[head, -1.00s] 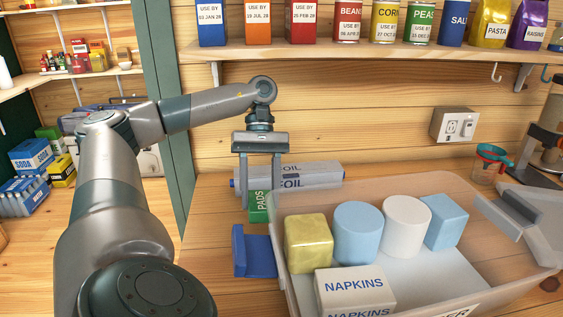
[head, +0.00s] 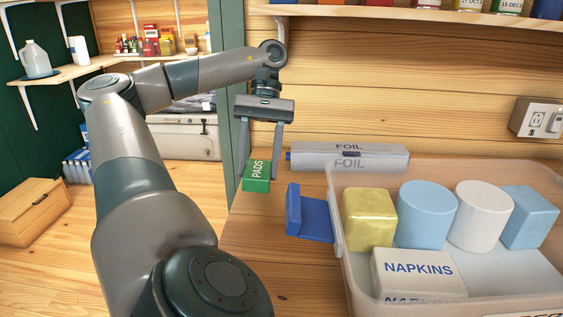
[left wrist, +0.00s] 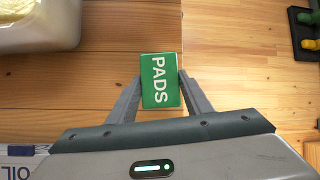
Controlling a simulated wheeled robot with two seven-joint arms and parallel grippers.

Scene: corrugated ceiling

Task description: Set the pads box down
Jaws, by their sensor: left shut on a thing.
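The green pads box (head: 257,176) is between the two fingers of my left gripper (head: 260,168), which is shut on it. It is at the counter's left end, left of the foil box. In the left wrist view the pads box (left wrist: 160,81) shows its lettered face between the fingers (left wrist: 158,98), close beside the counter's edge. I cannot tell whether its underside touches the counter (head: 262,240). My right gripper is not in view.
The foil box (head: 350,157) lies against the back wall. A blue holder (head: 309,219) and a clear bin (head: 338,205) with a napkins box (head: 418,274) and several canisters stand to the right. Left of the counter edge is open floor (head: 80,240).

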